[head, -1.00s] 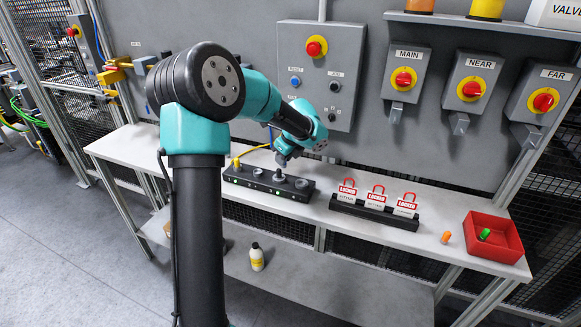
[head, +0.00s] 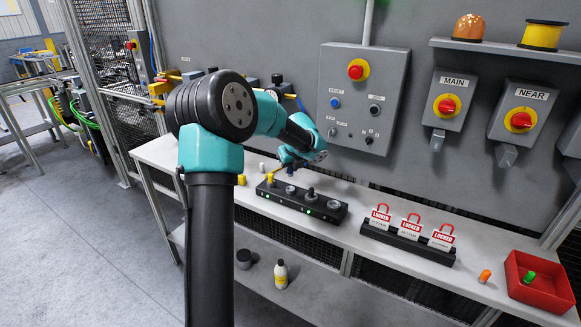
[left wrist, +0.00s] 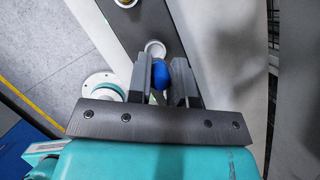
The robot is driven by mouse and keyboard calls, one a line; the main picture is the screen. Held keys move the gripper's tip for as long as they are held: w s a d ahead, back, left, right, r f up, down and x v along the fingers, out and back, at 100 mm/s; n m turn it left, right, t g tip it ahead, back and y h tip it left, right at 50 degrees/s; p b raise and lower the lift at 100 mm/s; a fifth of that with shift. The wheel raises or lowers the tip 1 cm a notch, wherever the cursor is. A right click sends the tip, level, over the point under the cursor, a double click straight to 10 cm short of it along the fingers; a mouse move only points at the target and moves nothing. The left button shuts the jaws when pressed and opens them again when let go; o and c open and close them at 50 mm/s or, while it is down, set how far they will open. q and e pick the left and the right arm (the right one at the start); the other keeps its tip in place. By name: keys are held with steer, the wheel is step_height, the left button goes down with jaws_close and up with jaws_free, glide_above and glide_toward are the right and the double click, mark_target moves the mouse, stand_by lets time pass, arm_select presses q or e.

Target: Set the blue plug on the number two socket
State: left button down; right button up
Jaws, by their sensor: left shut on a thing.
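The blue plug (left wrist: 160,75) is between the two fingers of my left gripper (left wrist: 161,85), which is shut on it. A pale round socket (left wrist: 155,48) shows just beyond the plug in the left wrist view. In the head view my left gripper (head: 289,164) is above the back edge of the black socket strip (head: 326,212), towards its left part. A yellow plug (head: 270,178) stands at the strip's left end. A dark plug (head: 311,191) stands farther right on it. The socket numbers are too small to read. My right gripper is out of view.
A black rack of red-and-white locked tags (head: 410,244) stands right of the strip. Farther right are an orange plug (head: 485,276) and a red bin (head: 555,295) holding a green one (head: 529,278). A control panel (head: 362,98) is on the wall behind.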

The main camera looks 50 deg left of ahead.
mark_target(292, 175)
arm_select(q)
steer(key=shift+f, duration=2.8)
steer(key=shift+f, duration=0.55)
steer(key=c, duration=1.3)
jaws_free()
steer(key=v, duration=1.1)
